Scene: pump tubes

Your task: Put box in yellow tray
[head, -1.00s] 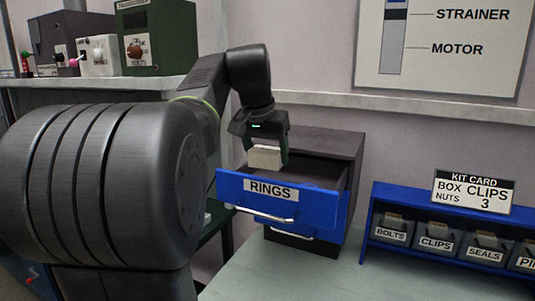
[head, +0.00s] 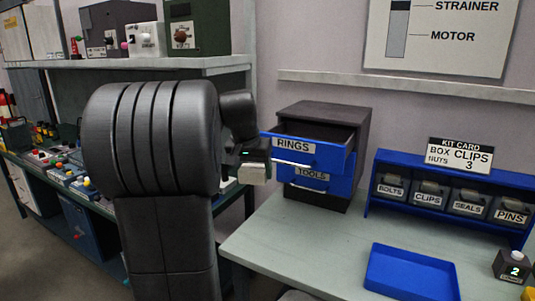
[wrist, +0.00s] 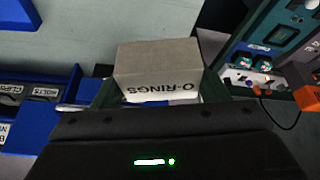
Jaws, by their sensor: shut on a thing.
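My gripper (head: 254,160) is shut on a small pale box (head: 253,174) and holds it in the air, left of the blue-fronted drawers. In the wrist view the box (wrist: 158,62) sits between the two fingers, with "O-RINGS" printed on its side. No whole yellow tray is in view. A small yellow piece (head: 529,294) shows at the lower right edge of the head view, and I cannot tell what it belongs to.
The RINGS drawer (head: 297,146) stands open above the TOOLS drawer (head: 312,176). A blue tray (head: 412,273) lies on the pale bench (head: 300,252). A blue rack (head: 370,210) of labelled bins and a dark counter box (head: 511,265) stand right. The bench middle is clear.

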